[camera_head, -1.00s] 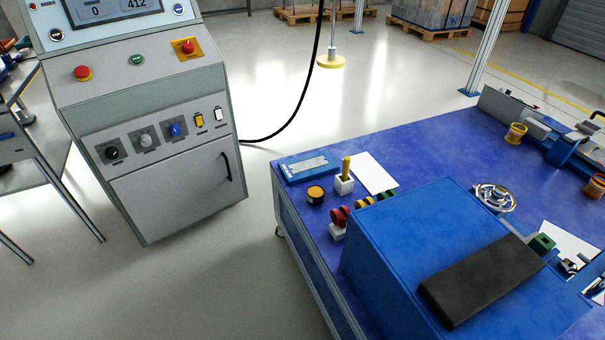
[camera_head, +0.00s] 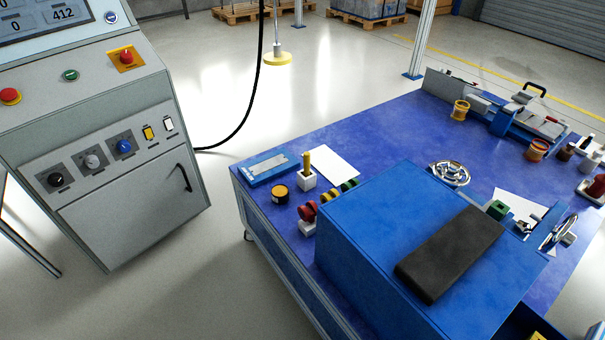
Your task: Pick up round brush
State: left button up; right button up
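I cannot pick out a round brush with certainty. A yellow upright handle (camera_head: 306,160) stands in a small white block (camera_head: 307,180) near the left end of the blue table (camera_head: 385,135); I cannot tell what tool it belongs to. A small round black-and-yellow item (camera_head: 280,192) lies to its left. Red, yellow and green round pieces (camera_head: 307,211) stand in a row beside the large blue box (camera_head: 375,215), which may hide part of the table. Neither of my grippers is in view.
A grey control console (camera_head: 110,150) stands at left, with open floor (camera_head: 190,285) between it and the table. A black pad (camera_head: 450,252) lies on the blue box. A metal handwheel (camera_head: 449,173) and a vise-like device (camera_head: 520,115) are farther right. A black cable (camera_head: 258,70) hangs behind.

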aim_at(306, 155)
jog(key=i+j+u, duration=0.1)
jog(key=u, duration=0.25)
jog(key=i+j+u, duration=0.1)
jog(key=j+u, duration=0.25)
jog(key=i+j+u, duration=0.1)
jog(key=u, duration=0.2)
